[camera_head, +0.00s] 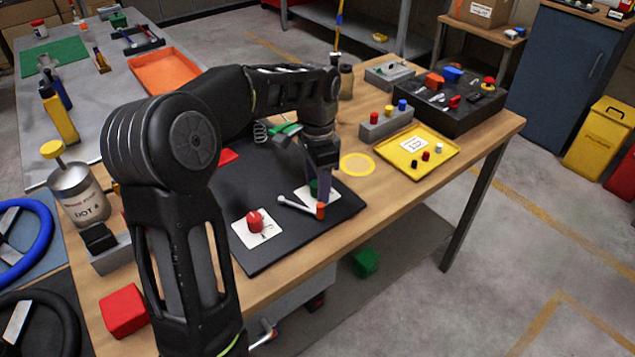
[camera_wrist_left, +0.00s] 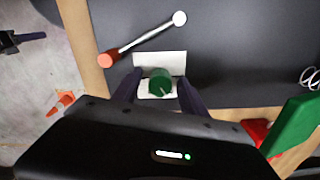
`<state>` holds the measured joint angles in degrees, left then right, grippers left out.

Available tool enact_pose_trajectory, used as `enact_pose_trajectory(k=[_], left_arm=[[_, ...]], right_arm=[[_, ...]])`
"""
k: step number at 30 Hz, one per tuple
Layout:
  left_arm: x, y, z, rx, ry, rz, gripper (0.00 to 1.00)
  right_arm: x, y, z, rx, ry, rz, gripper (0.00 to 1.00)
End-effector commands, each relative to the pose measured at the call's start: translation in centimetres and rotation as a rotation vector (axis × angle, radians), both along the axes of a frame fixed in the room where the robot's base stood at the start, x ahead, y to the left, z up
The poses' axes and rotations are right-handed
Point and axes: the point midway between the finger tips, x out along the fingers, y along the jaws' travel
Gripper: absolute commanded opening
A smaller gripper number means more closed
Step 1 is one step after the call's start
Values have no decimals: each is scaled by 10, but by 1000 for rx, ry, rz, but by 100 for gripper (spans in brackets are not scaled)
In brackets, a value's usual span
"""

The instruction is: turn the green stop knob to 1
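The green stop knob (camera_wrist_left: 160,82) sits on a white plate (camera_wrist_left: 172,62) on the dark mat. In the head view the plate (camera_head: 303,196) is partly covered by my gripper, and only a little green shows. My left gripper (camera_head: 318,190) points down over the knob. In the left wrist view my left gripper's fingers (camera_wrist_left: 159,92) are open on either side of the knob, with a narrow gap seen on each side. A pale mark on the knob points toward the lower right there. The plate's numbers are not readable. My right gripper is not in view.
A tool with a white rod and orange end (camera_head: 301,207) lies close beside the plate. A red knob (camera_head: 255,221) on its own white plate is nearby on the black mat (camera_head: 262,255). A yellow tray (camera_head: 440,150) and a grey button block (camera_head: 386,124) stand to the right.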

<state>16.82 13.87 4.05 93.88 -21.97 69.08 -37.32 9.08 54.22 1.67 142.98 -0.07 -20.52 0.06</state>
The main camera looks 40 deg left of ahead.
Motion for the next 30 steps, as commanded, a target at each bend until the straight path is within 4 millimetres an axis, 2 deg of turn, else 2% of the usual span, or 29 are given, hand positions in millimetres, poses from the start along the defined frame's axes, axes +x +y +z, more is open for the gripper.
enact_pose_trajectory(k=[2, 18, 30], left_arm=[[0, 0, 0, 0, 0, 0, 44], [0, 0, 0, 0, 0, -1, 0], [0, 0, 1, -1, 1, 13, 0]], right_arm=[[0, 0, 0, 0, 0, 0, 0], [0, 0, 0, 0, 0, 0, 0], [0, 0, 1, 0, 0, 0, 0]])
